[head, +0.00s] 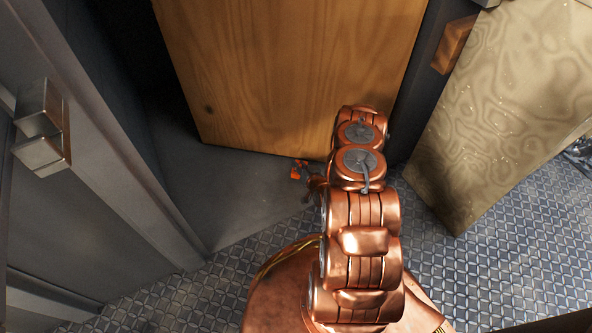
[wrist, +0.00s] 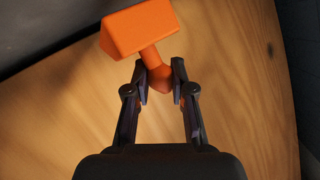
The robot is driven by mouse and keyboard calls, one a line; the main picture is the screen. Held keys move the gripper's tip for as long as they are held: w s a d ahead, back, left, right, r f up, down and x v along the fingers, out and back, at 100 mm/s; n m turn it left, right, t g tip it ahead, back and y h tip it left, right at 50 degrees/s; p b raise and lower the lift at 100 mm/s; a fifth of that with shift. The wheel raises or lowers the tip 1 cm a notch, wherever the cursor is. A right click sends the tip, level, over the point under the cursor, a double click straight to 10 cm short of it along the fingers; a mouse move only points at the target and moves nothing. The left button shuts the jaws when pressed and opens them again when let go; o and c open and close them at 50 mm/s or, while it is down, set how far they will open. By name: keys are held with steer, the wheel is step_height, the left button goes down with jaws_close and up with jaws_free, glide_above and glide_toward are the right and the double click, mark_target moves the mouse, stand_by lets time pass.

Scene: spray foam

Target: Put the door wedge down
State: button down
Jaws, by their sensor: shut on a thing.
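The orange door wedge (wrist: 137,30) shows in the wrist view, with a block-like body and a narrower stem. My gripper (wrist: 160,78) is shut on the stem, and the body sticks out beyond the fingertips to the upper left. In the head view, small orange parts of the wedge (head: 296,172) show left of my copper-coloured arm, near the lower edge of a wooden panel. My gripper is mostly hidden there by the arm. I cannot tell whether the wedge touches the floor or the panel.
The wooden panel (head: 290,70) stands at the back, over a plain grey floor patch (head: 215,195). A grey cabinet front with a metal handle (head: 42,128) is at the left. A patterned beige panel (head: 500,110) is at the right. Diamond-plate floor (head: 510,235) lies open at the lower right.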

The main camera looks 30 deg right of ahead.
steer(key=f+b, duration=0.3)
steer(key=shift+w+f, duration=0.25)
steer(key=shift+f, duration=0.05)
steer(key=c, duration=1)
jaws_free()
steer(key=shift+s+r, duration=0.15)
